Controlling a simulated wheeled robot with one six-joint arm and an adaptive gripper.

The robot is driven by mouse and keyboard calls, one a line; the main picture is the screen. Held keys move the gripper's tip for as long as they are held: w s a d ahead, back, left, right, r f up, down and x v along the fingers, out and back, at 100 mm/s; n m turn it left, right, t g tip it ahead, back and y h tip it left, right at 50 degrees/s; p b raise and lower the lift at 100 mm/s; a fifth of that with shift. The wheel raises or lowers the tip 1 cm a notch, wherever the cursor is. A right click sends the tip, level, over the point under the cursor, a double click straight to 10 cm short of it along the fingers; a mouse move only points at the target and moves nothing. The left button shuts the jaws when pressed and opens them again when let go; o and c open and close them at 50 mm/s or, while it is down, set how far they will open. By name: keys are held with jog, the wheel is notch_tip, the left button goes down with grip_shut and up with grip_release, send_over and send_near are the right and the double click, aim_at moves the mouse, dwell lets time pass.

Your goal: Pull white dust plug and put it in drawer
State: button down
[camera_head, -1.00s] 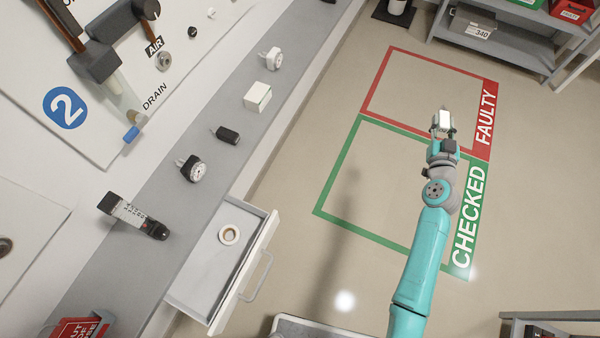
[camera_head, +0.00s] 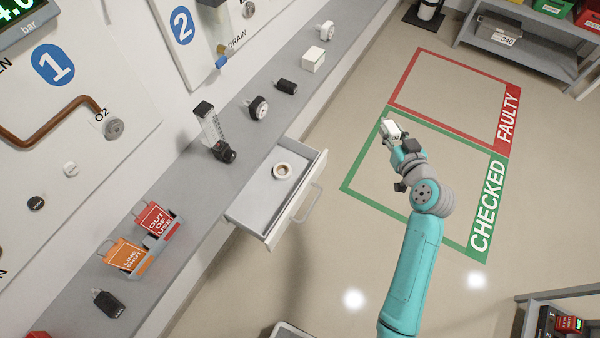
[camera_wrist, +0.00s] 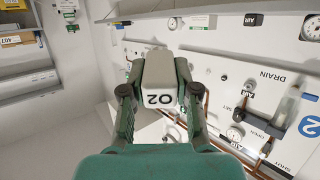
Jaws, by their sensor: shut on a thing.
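My gripper (camera_head: 397,133) is shut on a white block (camera_wrist: 157,72) and holds it up in the air, over the floor's green outline in the head view. In the wrist view the block is marked "O2" and sits between both fingers.
The marked floor is clear.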

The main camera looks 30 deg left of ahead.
jog(key=s+a+r+n+g+y, duration=0.2)
jog(key=s+a+n+g, duration=0.35)
jog(key=s+a, duration=0.75)
jog(key=s+a+n+g+h, duration=0.1)
jog(key=s+a+n+g, duration=0.15)
jog(key=s+a, duration=0.35)
jog(key=s+a+n+g, duration=0.2)
jog(key=s+a+g, duration=0.2)
jog(key=s, duration=0.5)
jog(key=shift+w+d+f, duration=0.1)
jog(key=shift+w+f, duration=0.05)
jog(key=shift+f, duration=3.1)
jog(key=shift+w+d+f, duration=0.1)
jog(key=shift+w+f, duration=0.05)
jog(key=shift+f, duration=3.1)
jog(key=c, duration=0.8)
grip_release()
